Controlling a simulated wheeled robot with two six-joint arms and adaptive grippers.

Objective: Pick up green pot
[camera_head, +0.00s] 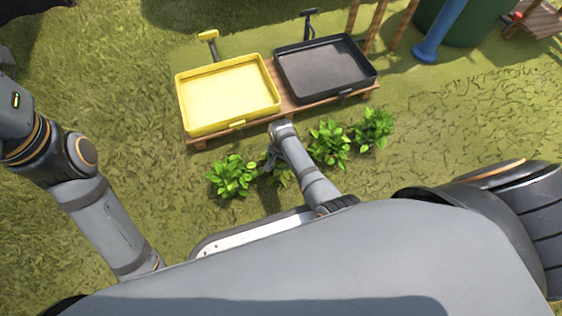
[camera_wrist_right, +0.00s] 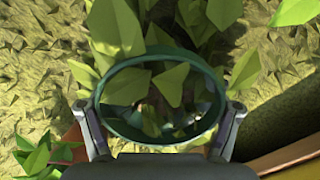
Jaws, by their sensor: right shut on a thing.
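In the right wrist view, a dark green round pot (camera_wrist_right: 160,141) with a leafy plant (camera_wrist_right: 168,84) in it fills the middle. My right gripper (camera_wrist_right: 161,108) has one finger on each side of the pot and is shut on it. In the head view, my right gripper (camera_head: 270,158) reaches down at a plant (camera_head: 279,175) in the row, partly hidden by the arm; the pot's colour does not show there. My left arm shows at the left, but its gripper is out of view.
Leafy plants (camera_head: 232,176) stand left of my right gripper, and others (camera_head: 330,143) (camera_head: 373,127) stand to its right. Behind them, a yellow tray (camera_head: 206,129) and a black tray (camera_head: 345,94) sit on a wooden stand (camera_head: 198,144). Grass lies open at the right.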

